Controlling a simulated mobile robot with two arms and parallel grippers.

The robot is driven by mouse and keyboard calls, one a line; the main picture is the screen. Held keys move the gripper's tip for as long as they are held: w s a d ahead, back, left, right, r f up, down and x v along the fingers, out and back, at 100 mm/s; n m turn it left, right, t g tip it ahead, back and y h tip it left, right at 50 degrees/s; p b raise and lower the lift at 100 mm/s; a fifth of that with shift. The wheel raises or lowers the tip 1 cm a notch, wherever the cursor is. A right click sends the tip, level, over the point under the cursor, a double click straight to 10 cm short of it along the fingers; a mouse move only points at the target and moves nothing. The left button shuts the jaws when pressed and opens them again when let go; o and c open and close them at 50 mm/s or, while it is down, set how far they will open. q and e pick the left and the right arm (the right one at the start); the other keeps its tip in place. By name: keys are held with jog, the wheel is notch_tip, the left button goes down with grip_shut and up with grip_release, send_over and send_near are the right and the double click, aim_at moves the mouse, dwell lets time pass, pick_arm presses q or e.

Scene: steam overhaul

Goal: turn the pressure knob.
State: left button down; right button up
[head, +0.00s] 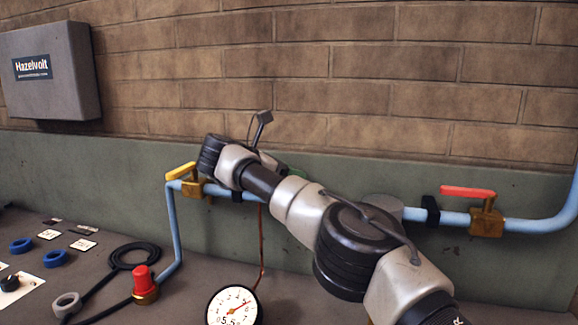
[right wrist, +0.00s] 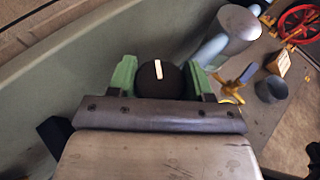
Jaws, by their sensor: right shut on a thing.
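In the right wrist view, the pressure knob (right wrist: 162,86) is a round black knob with a pale pointer line, tilted slightly off vertical in the picture. My right gripper (right wrist: 160,69) is shut on it, with one green finger on each side. In the head view my right arm reaches in from the lower right towards the pipe by the wall. Its fingers and the held knob cannot be made out there. My left gripper is not in view.
A blue pipe (head: 515,226) runs along the green wall, with a red-handled valve (head: 487,223) and a yellow-handled valve (head: 190,184). A pressure gauge (head: 232,308), a red-capped fitting (head: 144,281) and a black cable loop (head: 134,256) are on the bench. A grey box (head: 50,85) hangs upper left.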

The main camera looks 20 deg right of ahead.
dwell(0.5)
jog(key=o, duration=0.9)
jog(key=shift+o, duration=0.2)
